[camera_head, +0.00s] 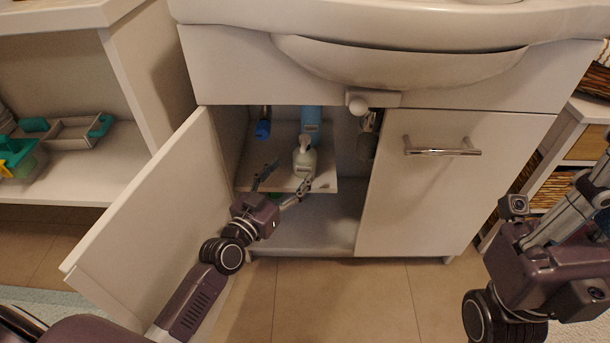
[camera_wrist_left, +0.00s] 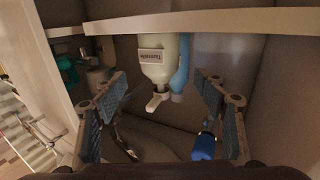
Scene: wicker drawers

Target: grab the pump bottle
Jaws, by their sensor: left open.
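The pale pump bottle (camera_head: 305,158) with a whitish pump head stands on the inner shelf of the open cabinet under the sink. In the left wrist view the pump bottle (camera_wrist_left: 157,62) appears inverted, with its label facing the camera. My left gripper (camera_head: 284,180) is open at the cabinet opening, just in front of the bottle and slightly lower left. In the wrist view the bottle lies beyond and between the spread fingers (camera_wrist_left: 163,95), with nothing gripped. My right gripper is at the right edge, outside the cabinet; its fingertips are cut off.
A blue bottle (camera_head: 311,121) stands close behind the pump bottle, and a smaller blue item (camera_head: 263,129) is to its left. The open cabinet door (camera_head: 160,220) flanks my left arm. The shelf edge (camera_head: 290,188) is near the gripper. The right door (camera_head: 440,200) is shut.

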